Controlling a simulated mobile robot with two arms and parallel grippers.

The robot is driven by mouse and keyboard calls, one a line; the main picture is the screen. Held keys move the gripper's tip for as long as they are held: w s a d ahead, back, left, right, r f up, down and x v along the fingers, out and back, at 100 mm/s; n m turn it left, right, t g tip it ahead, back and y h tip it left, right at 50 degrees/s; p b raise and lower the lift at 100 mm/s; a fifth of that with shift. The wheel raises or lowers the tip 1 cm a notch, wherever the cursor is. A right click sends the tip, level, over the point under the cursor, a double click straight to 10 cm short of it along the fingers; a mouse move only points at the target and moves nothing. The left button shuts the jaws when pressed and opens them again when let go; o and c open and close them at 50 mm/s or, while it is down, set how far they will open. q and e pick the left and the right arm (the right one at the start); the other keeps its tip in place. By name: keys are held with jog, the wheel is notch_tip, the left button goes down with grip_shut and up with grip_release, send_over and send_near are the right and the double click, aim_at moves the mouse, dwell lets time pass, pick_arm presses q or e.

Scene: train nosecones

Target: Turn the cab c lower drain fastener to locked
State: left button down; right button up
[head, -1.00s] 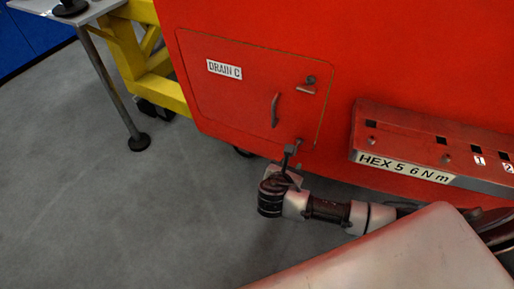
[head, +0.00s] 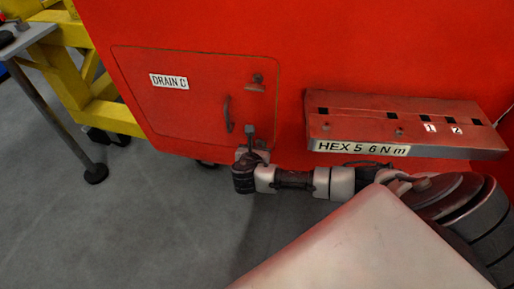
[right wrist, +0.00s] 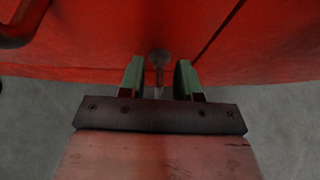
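The red drain panel (head: 190,100), labelled DRAIN C, is on the red cab side in the head view. Its upper fastener (head: 257,79) has a small handle lying roughly level. The lower fastener is largely masked by my right gripper (head: 249,134) at the panel's lower right corner. In the right wrist view the grey lower fastener (right wrist: 160,58) shows between the two green fingertips of my right gripper (right wrist: 160,78). The fingers are apart, with a gap on each side of the fastener. I cannot tell its exact handle angle. My left gripper is out of view.
A curved panel handle (head: 227,114) sits left of the fasteners. A red rack (head: 390,125) marked HEX 5 6 N m juts out to the right, above my right arm. A yellow stand (head: 90,95) and a grey table (head: 30,35) are at left.

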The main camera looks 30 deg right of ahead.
grip_shut()
